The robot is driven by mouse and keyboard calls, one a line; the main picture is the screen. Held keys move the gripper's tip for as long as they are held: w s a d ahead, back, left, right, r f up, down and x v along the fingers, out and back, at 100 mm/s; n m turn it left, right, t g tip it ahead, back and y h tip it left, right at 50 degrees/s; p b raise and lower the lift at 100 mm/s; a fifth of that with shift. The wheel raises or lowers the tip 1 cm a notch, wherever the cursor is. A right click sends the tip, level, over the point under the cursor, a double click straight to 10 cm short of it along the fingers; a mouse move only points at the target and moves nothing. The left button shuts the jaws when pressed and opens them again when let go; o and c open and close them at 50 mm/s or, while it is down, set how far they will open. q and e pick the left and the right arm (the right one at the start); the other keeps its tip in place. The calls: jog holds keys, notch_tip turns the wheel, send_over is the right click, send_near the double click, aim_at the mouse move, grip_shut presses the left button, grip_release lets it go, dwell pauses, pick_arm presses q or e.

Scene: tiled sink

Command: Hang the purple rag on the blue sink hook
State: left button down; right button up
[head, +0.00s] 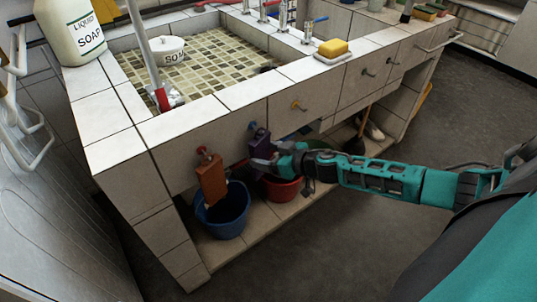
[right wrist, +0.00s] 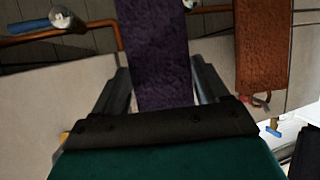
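The purple rag (head: 260,141) is in front of the sink's front face. It also fills the middle of the right wrist view (right wrist: 160,55), between the two fingers. My right gripper (head: 263,163) is shut on the rag, with its fingertips (right wrist: 160,72) at the rag's side edges. I cannot tell whether the rag touches the hook. My left gripper is not in view.
A brown rag (head: 211,181) hangs from the red hook (head: 202,150) to the left. An orange hook (head: 298,105) is to the right. A blue bucket (head: 226,217) and a red basin (head: 283,191) stand on the low shelf. A soap bottle (head: 72,30) stands on the sink rim.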

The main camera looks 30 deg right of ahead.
jog(key=o, duration=0.5)
jog(key=shift+c, duration=0.2)
jog(key=shift+s+d+r, duration=0.2)
jog(key=shift+s, duration=0.35)
pick_arm(q)
jog(key=p, duration=0.1)
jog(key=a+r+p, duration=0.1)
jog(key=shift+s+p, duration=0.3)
jog(key=shift+p, duration=0.05)
pick_arm(e)
jog(key=v, duration=1.1)
jog(key=shift+s, duration=0.25)
jog(key=shift+d+r, duration=0.1)
